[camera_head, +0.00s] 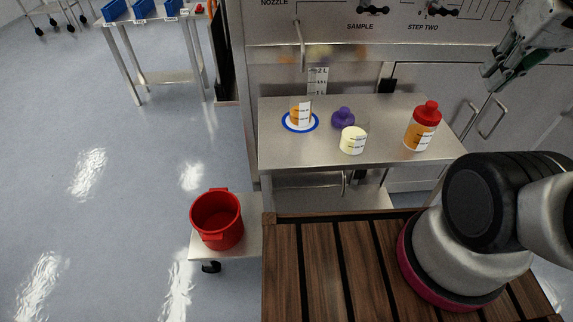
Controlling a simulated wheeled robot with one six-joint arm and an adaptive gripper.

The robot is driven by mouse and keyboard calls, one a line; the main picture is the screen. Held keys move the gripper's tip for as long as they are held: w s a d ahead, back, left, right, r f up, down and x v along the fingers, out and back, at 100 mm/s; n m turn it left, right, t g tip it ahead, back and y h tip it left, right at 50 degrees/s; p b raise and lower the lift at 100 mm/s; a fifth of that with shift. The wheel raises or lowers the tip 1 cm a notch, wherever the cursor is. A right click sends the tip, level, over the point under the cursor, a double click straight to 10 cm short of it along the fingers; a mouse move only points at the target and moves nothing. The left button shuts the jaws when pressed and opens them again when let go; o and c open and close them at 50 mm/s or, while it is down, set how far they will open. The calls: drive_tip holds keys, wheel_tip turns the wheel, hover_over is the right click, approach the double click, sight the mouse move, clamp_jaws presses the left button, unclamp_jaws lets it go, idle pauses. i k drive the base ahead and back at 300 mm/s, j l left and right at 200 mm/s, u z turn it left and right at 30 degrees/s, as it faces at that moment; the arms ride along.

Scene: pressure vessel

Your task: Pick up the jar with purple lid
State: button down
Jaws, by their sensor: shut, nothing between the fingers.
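A purple object (343,117) sits on the steel table (280,153), between and behind two small jars. I cannot tell whether it is a lid on a jar or a loose piece. The jar with pale yellow content (353,140) is just in front of it and shows no purple lid on top. The jar with orange content (300,114) stands within a blue ring on the left. My gripper (490,79) is at the upper right, raised and well apart from the jars. It looks shut and empty.
A bottle with a red cap (422,126) stands at the right of the table. A nozzle pipe (300,45) hangs from the panel behind the orange jar. A red bucket (217,219) is at the lower left. The table's front left is clear.

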sight(356, 128)
drive_tip(key=k+j, duration=0.1)
drive_tip(key=j, duration=0.3)
drive_tip(key=k+j, duration=0.1)
drive_tip(key=j, duration=0.35)
drive_tip(key=k+j, duration=0.1)
drive_tip(key=j, duration=0.3)
drive_tip(key=k+j, duration=0.1)
drive_tip(key=j, duration=0.35)
drive_tip(key=k+j+z, duration=0.1)
drive_tip(key=j, duration=0.3)
drive_tip(key=i+j, duration=0.2)
drive_tip(key=i, duration=0.1)
